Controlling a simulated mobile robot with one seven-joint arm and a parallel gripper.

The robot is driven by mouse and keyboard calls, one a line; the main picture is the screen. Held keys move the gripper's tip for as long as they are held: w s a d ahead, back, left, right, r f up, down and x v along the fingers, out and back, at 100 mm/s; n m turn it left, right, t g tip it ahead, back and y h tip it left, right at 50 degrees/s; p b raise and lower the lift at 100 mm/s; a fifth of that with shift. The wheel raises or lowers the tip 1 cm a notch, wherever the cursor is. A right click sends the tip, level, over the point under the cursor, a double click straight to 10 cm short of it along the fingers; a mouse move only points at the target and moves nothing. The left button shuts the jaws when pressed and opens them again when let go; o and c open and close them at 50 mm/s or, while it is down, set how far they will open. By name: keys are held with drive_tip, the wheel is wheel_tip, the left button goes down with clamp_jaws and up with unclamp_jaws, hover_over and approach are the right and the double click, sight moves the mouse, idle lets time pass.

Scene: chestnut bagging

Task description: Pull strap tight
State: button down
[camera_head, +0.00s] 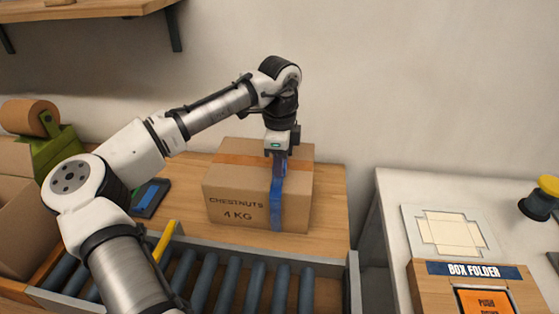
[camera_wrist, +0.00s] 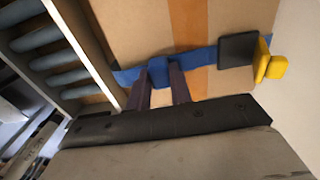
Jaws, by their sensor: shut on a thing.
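A cardboard box (camera_head: 235,190) marked "CHESTNUTS 4 KG" stands on the wooden table, with brown tape along its top. A blue strap (camera_head: 276,204) runs down its front face and over its top. The strap (camera_wrist: 205,57) also crosses the box top in the wrist view. My gripper (camera_head: 279,158) is above the box top, pointing down. In the wrist view my gripper (camera_wrist: 161,75) is shut on a blue piece of the strap. A dark buckle (camera_wrist: 238,49) with a yellow lever (camera_wrist: 267,64) sits on the strap to the right. The box's far side is hidden.
A roller conveyor (camera_head: 230,285) runs in front of the box. A dark tablet (camera_head: 150,197) lies left of the box. A tape dispenser (camera_head: 55,145) and another box (camera_head: 25,215) are at the left. A white table with a box folder (camera_head: 472,271) stands right.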

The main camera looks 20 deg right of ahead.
sight(277, 186)
drive_tip(key=shift+s+a, duration=0.35)
drive_tip(key=shift+s, duration=0.45)
drive_tip(key=shift+s+a, duration=0.35)
drive_tip(key=shift+s, duration=0.45)
drive_tip(key=c, duration=1.2)
unclamp_jaws()
drive_tip(key=shift+c, duration=0.2)
drive_tip(key=shift+r, duration=0.1)
wheel_tip(277, 186, up, 14)
drive_tip(key=shift+b, duration=0.3)
drive_tip(key=shift+f, duration=0.2)
